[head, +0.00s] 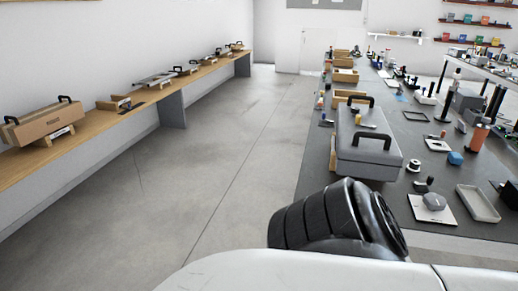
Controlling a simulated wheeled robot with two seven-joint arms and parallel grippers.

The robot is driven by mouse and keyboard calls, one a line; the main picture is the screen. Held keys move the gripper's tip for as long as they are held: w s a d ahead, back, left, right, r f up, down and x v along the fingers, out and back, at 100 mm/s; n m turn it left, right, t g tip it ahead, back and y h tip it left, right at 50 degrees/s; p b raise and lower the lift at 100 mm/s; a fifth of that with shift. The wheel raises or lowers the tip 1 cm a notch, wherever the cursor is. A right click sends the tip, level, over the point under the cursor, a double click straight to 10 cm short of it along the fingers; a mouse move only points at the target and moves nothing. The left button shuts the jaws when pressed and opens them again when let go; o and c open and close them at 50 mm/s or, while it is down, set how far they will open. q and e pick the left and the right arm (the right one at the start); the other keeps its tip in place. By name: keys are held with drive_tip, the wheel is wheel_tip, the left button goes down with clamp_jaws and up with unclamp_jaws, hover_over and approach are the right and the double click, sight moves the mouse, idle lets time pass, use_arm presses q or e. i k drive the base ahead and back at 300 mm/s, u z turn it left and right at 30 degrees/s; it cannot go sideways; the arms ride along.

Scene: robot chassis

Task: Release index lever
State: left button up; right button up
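I cannot pick out the index lever with certainty. Several small fixtures with dark knobs or handles stand on the grey bench (312,172) at the right, too small to tell apart. The nearest is a small dark-knobbed piece (423,186) beside a grey block on a white plate (437,216). Neither of my grippers shows in the head view, so I cannot see whether they are open, shut or holding anything.
A grey case (368,152) with black handles stands on the bench's near left part. A shallow grey tray (478,203) and a blue block (456,158) lie to its right. A wooden bench (85,135) lines the left wall. The floor (195,165) between is clear.

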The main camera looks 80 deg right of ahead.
sight(430, 180)
drive_tip(key=u, duration=0.15)
drive_tip(key=k, duration=1.75)
drive_tip(key=z, duration=0.8)
